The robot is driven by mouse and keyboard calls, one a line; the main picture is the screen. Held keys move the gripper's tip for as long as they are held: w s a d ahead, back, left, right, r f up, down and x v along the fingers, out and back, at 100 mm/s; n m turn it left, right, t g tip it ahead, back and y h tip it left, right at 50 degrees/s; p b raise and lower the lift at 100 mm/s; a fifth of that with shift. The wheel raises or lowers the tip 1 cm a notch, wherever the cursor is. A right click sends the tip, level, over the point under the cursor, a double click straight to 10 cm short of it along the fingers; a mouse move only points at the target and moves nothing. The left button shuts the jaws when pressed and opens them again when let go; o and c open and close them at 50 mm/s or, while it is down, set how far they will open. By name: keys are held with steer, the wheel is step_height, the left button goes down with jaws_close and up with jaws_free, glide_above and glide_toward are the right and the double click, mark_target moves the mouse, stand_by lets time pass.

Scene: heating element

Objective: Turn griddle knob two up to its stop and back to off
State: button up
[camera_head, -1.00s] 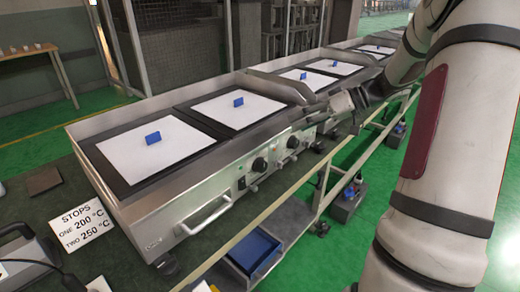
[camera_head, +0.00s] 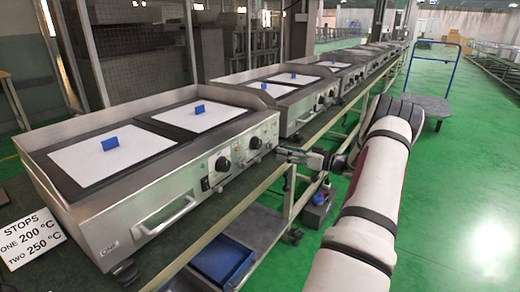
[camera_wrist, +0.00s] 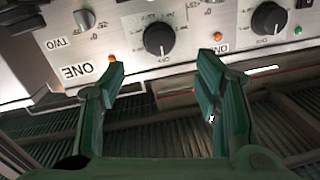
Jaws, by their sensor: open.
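The near griddle (camera_head: 150,205) has two black knobs on its front panel, a left one (camera_head: 222,163) and a right one (camera_head: 255,142). In the wrist view one black knob (camera_wrist: 158,38) lies beyond the gap between my fingertips, and another (camera_wrist: 268,18) is to its right. I cannot tell for sure which is knob two. My gripper (camera_wrist: 163,62) is open and empty, its green fingers apart and not around a knob. In the head view my gripper (camera_head: 284,152) is just right of the right knob, in front of the panel.
A card (camera_head: 32,238) reads stops, ONE 200 °C, TWO 250 °C. A metal handle (camera_head: 165,214) sticks out left of the knobs. More griddles (camera_head: 285,88) stand behind. A blue bin (camera_head: 222,260) sits below.

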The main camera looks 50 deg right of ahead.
mark_target(260, 145)
steer(key=w, duration=0.3)
steer(key=w+a+b, duration=0.1)
steer(key=w, duration=0.6)
steer(key=shift+w+a+b, duration=0.15)
steer(key=shift+a+b, duration=0.15)
steer(key=shift+c, duration=0.4)
steer(key=c, duration=1.1)
